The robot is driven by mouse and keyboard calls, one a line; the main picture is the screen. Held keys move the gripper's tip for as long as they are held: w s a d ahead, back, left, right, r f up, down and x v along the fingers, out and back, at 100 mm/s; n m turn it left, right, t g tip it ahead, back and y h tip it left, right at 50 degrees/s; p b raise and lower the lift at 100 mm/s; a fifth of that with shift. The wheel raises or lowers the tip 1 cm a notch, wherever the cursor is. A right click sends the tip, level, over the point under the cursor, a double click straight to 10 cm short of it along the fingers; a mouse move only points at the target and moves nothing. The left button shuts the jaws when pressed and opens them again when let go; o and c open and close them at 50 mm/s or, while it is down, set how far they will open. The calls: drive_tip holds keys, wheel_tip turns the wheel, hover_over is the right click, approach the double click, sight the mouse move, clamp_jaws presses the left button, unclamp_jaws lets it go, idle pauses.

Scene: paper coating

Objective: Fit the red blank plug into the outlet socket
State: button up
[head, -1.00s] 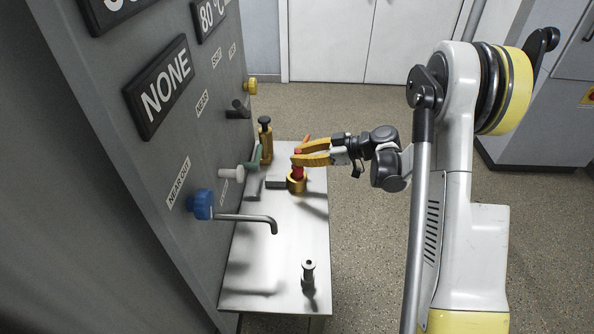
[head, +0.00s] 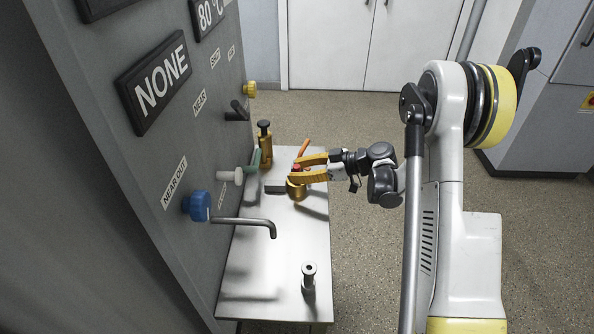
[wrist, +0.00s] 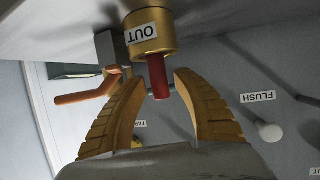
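The red blank plug (wrist: 158,77) stands in the mouth of the brass outlet socket (wrist: 150,32), labelled OUT, in the inverted wrist view. Its visible end sticks out straight. How deep it sits is hidden inside the socket. In the head view the red plug (head: 297,167) shows as a small patch above the brass socket (head: 296,190) on the steel shelf. My gripper (wrist: 161,78) has its yellow fingers on either side of the plug, with a visible gap at each side. In the head view my gripper (head: 294,170) is at the socket, fingers apart.
An orange lever (wrist: 85,93) is close beside the socket. A brass post with a black cap (head: 264,145) stands behind. A white knob (head: 233,176), blue knob (head: 199,206) and bent spout (head: 250,221) project from the panel. A metal fitting (head: 309,278) stands in front; the shelf between is clear.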

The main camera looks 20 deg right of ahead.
drive_tip(key=shift+r, duration=0.15)
drive_tip(key=p+v, duration=0.4)
drive_tip(key=v, duration=0.8)
drive_tip(key=s+a+r+m+g+h, duration=0.2)
drive_tip(key=s+a+r+m+h, duration=0.35)
drive_tip(key=a+r, duration=0.3)
drive_tip(key=s+r+m+t+h, duration=0.1)
drive_tip(key=s+r+m+h, duration=0.1)
drive_tip(key=s, duration=0.7)
drive_tip(key=s+r+m+t+h, duration=0.1)
drive_tip(key=s+m+h, duration=0.3)
drive_tip(key=s, duration=0.5)
drive_tip(key=shift+s+a+r, duration=0.15)
drive_tip(key=shift+a+r, duration=0.35)
drive_tip(key=shift+r, duration=0.15)
